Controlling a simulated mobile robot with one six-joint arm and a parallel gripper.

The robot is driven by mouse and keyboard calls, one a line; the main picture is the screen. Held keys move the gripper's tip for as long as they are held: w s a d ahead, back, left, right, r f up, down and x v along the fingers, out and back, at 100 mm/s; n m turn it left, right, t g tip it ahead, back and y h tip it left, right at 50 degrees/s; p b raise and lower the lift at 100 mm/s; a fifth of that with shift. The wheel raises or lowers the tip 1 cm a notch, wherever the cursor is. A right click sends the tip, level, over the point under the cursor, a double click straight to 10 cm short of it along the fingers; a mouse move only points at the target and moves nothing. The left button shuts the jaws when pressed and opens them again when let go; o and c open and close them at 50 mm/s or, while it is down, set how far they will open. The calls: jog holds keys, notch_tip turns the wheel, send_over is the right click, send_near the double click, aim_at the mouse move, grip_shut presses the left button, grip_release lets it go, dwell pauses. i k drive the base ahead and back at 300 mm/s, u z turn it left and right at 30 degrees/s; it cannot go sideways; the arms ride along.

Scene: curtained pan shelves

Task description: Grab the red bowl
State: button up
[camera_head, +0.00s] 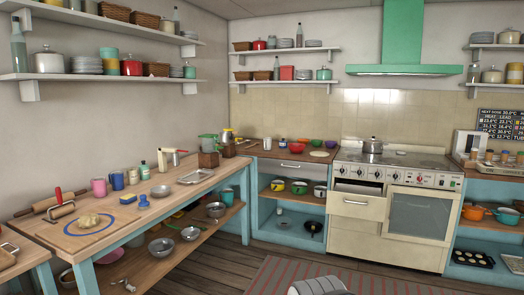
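The red bowl (297,148) stands on the wooden counter in the back corner, left of the stove. It looks small and far off. Smaller orange, green and purple bowls (331,144) stand close behind it and to its right. My gripper is not in view. Only a rounded grey part at the bottom edge shows, likely a piece of my own arm, and no fingers can be seen on it.
A long wooden worktable (120,222) with mugs, dough and a rolling pin runs along the left wall. The stove (392,200) stands right of the bowl's counter (262,152). A striped rug (290,275) lies on open floor in front.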

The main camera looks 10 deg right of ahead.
aim_at(296, 148)
jog(key=z, duration=0.45)
jog(key=i, duration=2.1)
jog(key=z, duration=0.55)
jog(key=i, duration=1.6)
jog(key=u, duration=0.45)
jog(key=i, duration=1.6)
jog(key=u, duration=0.4)
jog(key=i, duration=0.75)
jog(key=u, duration=0.1)
